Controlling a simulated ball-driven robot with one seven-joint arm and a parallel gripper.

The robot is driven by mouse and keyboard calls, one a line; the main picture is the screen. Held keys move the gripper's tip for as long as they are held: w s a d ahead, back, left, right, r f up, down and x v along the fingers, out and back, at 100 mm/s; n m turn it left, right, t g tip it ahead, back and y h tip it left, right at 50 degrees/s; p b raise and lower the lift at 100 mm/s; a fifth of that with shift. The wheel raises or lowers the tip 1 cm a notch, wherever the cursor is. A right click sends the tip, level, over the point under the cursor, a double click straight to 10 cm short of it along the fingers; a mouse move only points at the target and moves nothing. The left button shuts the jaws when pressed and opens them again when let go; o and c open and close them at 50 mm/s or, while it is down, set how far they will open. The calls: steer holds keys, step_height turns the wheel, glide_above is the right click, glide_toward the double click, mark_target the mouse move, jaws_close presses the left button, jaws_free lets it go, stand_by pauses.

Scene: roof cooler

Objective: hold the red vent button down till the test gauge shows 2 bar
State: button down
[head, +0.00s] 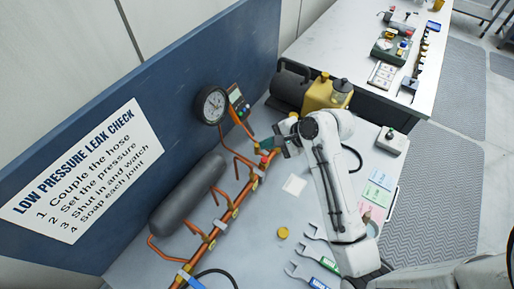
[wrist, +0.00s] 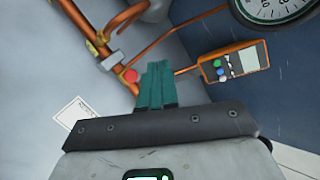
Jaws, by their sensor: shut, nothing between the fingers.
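The red vent button (wrist: 130,75) sits on the copper pipework, just left of my fingertips in the wrist view. It also shows as a small red spot (head: 264,159) in the head view, close to my gripper. My gripper (wrist: 157,66) has teal fingers, shut together and empty. In the head view my gripper (head: 269,144) is over the upper end of the pipe run. I cannot tell whether the fingers touch the button. The round test gauge (head: 211,105) is on the blue back panel; the wrist view shows its lower part (wrist: 272,12). Its reading is too small to tell.
A grey cylinder (head: 188,196) and copper pipes (head: 207,237) lie along the panel. An orange meter (wrist: 232,61) is right of my fingers. A yellow unit (head: 323,97) stands behind my arm. Wrenches (head: 312,274), cards and a grey box (head: 391,141) are on the bench.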

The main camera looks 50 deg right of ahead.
step_height(320, 180, up, 4)
steer(key=n, duration=3.3)
steer(key=shift+f, duration=0.25)
steer(key=shift+f, duration=0.15)
steer(key=b, duration=0.6)
glide_above(267, 161)
step_height(267, 161, down, 7)
steer(key=shift+f, duration=0.75)
